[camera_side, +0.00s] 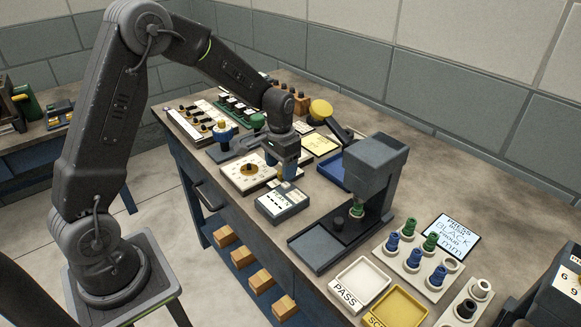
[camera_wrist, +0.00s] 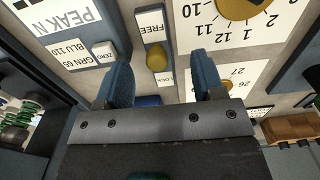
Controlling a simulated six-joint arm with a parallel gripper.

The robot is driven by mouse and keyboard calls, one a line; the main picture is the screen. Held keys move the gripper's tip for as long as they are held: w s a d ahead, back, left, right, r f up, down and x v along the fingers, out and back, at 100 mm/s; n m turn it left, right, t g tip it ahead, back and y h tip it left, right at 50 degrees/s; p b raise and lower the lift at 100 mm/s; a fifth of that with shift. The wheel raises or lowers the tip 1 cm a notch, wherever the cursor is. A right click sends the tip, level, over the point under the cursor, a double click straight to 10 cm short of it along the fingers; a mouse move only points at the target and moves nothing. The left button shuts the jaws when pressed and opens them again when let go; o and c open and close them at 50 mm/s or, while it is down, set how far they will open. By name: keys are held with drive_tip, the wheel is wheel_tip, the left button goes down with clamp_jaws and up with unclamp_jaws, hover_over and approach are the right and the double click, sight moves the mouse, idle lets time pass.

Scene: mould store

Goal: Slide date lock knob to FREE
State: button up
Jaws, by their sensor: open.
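The date lock knob (camera_wrist: 157,57) is a rounded yellow knob on a narrow plate (camera_wrist: 151,12). In the wrist view it stands between the word FREE above and the word LOCK below, nearer to LOCK. My gripper (camera_wrist: 161,66) is open, with one blue finger to the left of the knob and one to the right. A gap shows on both sides, and nothing is held. In the side view my gripper (camera_side: 281,174) points down over the bench between the dial board and the grey meter. The knob cannot be made out there.
The dial board (camera_side: 238,178) lies to the left of my gripper in the side view. The grey meter (camera_side: 283,203), marked PEAK N, is close in front. A dark press (camera_side: 375,160) stands to the right. White PASS (camera_side: 360,283) and yellow trays are at the front right.

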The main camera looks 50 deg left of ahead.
drive_tip(key=shift+d, duration=0.3)
drive_tip(key=shift+c, duration=0.4)
drive_tip(key=shift+r, duration=0.4)
drive_tip(key=o, duration=0.3)
drive_tip(key=shift+r, duration=0.7)
drive_tip(key=shift+a+r, duration=0.15)
drive_tip(key=shift+r, duration=2.3)
drive_tip(key=shift+s+r, duration=0.1)
drive_tip(key=shift+r, duration=0.1)
drive_tip(key=s+d+r+t, duration=0.3)
drive_tip(key=s+d+r, duration=0.3)
drive_tip(key=s+r, duration=0.3)
drive_tip(key=s+d+t, duration=0.1)
drive_tip(key=s, duration=0.3)
drive_tip(key=s+d+r, duration=0.1)
drive_tip(key=s, duration=0.4)
drive_tip(key=s+d+t, duration=0.1)
drive_tip(key=s, duration=0.3)
drive_tip(key=shift+s+d+r+t, duration=0.3)
drive_tip(key=shift+s+r, duration=0.05)
